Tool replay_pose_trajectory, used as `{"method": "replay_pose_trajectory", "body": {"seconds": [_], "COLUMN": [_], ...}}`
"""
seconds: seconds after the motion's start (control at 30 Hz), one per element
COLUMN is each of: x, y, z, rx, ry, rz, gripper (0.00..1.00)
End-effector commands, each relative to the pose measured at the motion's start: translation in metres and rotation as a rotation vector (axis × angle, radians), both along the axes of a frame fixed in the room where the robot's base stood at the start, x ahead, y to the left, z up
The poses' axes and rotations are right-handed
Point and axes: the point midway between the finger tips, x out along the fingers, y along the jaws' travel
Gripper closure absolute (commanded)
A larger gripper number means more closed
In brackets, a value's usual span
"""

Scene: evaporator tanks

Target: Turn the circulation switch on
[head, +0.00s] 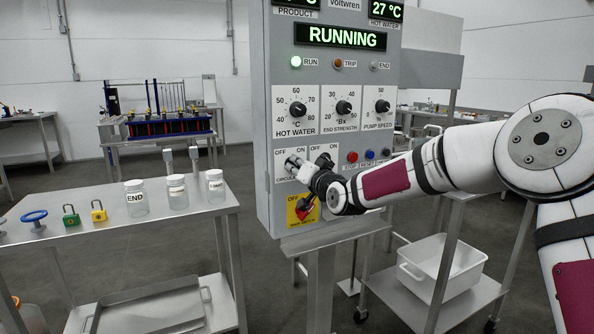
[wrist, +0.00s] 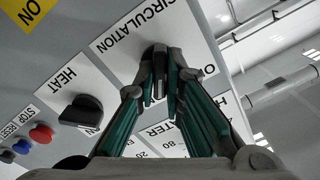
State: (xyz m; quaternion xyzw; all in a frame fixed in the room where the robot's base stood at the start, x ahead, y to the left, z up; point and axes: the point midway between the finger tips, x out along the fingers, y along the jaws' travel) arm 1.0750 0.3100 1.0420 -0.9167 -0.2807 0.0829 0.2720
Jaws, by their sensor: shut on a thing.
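The circulation switch (wrist: 159,60) is a black knob on a white plate marked CIRCULATION, in the middle of the wrist view. My gripper (wrist: 160,78) is shut on it, one finger on each side. In the head view my gripper (head: 298,166) is at the lower left of the grey control panel (head: 262,120) and mostly hides the switch. OFF and ON labels show above it. I cannot tell which label the knob points to. The black heat switch (wrist: 82,112) is beside it, outside the fingers.
A yellow plate with a red main switch (head: 306,208) is just below my gripper. Red and blue buttons (head: 352,156) are to the right. The display (head: 340,37) reads RUNNING and the green RUN lamp is lit. A table (head: 190,208) with jars and padlocks stands left.

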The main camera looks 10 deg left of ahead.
Motion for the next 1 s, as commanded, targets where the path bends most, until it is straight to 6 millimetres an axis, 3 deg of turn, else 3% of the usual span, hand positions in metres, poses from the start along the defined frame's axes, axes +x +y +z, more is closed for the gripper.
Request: {"method": "replay_pose_trajectory", "body": {"seconds": [0.4,0.97,1.0], "x": [-0.0001,-0.0002,-0.0002], "y": [-0.0003,0.0000,0.0000], "z": [-0.0029,-0.0029,-0.0029], "rx": [0.161,0.185,0.185], "ry": [0.114,0.132,0.132], "rz": [0.001,0.000,0.000], "gripper": [1.00,1.00,0.86]}}
